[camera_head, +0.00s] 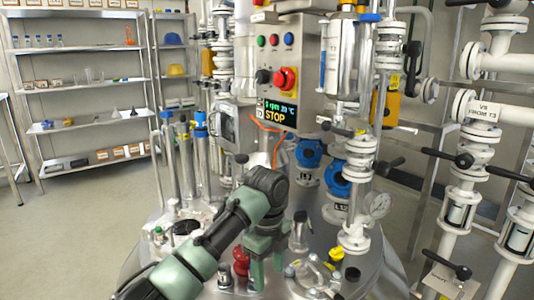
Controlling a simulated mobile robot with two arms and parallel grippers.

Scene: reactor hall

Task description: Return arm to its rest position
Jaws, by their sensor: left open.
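My left arm, green and black, comes in from the bottom left and reaches over the steel reactor lid (385,280). Its wrist bends down, and my left gripper (267,272) points downward with its green fingers apart. It is in front of the control box and low among the lid fittings. I see nothing held between the fingers, though the fingertips are partly hard to make out. A red fitting (241,262) is just left of the fingers. My right gripper is not in view.
A control box (284,55) with a red emergency knob (284,79) and a display reading STOP (277,115) rises behind the gripper. Open floor (75,225) lies left.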

